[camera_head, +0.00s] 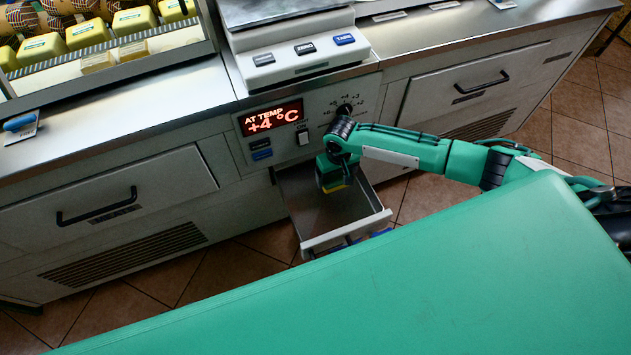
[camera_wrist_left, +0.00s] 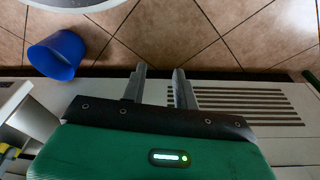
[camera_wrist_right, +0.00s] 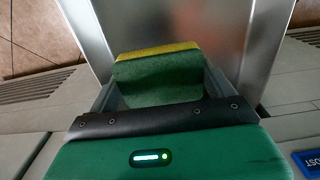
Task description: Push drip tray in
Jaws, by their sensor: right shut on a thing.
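The drip tray (camera_head: 347,231) is a grey metal drawer standing pulled out from the counter below the temperature display. Its bare metal floor also shows in the right wrist view (camera_wrist_right: 215,25). My right gripper (camera_head: 335,176) is over the tray's inside. In the right wrist view my right gripper (camera_wrist_right: 158,95) is shut on a green sponge with a yellow layer (camera_wrist_right: 158,80). I cannot tell whether the sponge touches the tray floor. My left gripper (camera_wrist_left: 160,85) shows only in its own wrist view; its two fingers are apart with nothing between them.
A control panel with a red display (camera_head: 271,117) is above the tray, and a scale (camera_head: 295,45) stands on the counter. Closed drawers with black handles flank it. A blue bucket (camera_wrist_left: 56,54) is on the tiled floor. My green body covers the front of the head view.

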